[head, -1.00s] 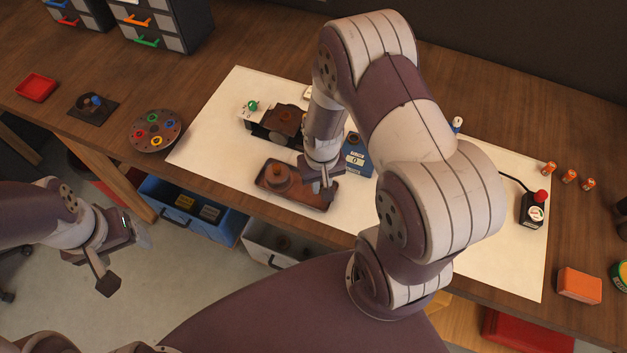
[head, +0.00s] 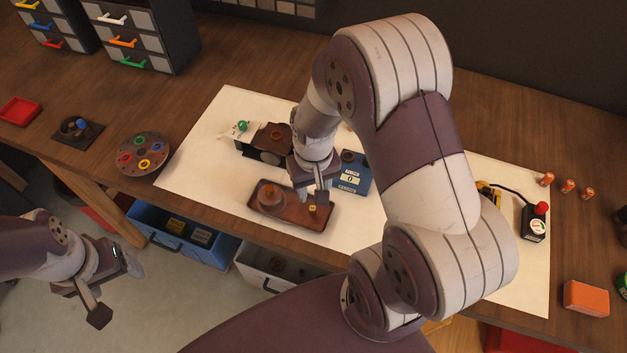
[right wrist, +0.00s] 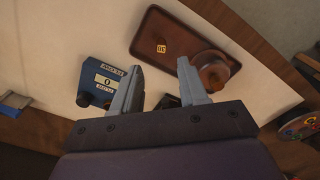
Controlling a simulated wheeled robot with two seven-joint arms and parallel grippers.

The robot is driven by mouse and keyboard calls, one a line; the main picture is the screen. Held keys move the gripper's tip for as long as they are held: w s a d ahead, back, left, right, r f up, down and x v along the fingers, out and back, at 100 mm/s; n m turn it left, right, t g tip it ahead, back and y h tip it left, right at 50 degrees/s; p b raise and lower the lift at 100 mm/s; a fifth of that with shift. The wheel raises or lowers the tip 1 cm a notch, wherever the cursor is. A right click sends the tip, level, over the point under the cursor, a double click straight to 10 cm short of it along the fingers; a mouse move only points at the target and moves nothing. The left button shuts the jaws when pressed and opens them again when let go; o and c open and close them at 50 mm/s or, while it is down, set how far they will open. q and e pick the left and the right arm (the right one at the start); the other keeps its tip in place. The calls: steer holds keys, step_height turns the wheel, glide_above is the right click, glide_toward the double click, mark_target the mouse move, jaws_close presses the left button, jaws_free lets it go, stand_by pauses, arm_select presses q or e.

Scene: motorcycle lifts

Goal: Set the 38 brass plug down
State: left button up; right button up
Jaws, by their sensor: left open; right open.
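The small brass plug (head: 312,209) stands on the right part of the brown tray (head: 290,217). In the right wrist view the plug (right wrist: 160,46) shows a number face that looks like 38, on the tray (right wrist: 150,22). A round brown piece with an orange-brown knob (head: 271,197) sits at the tray's left end. My right gripper (head: 318,195) is open and empty above the plug, apart from it; its two fingers (right wrist: 160,66) are spread in the right wrist view. My left gripper (head: 117,290) is open and empty, off the bench at lower left.
A round disc with coloured rings (head: 142,154) lies left of the white mat (head: 200,165). My right arm hides much of the mat.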

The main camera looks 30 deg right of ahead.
steer(key=s+a+r+n+t+b, duration=0.1)
steer(key=s+a+r+n+b, duration=0.1)
steer(key=r, duration=0.3)
steer(key=shift+s+a+b, duration=0.4)
steer(key=shift+s+a, duration=0.35)
stand_by(0.8)
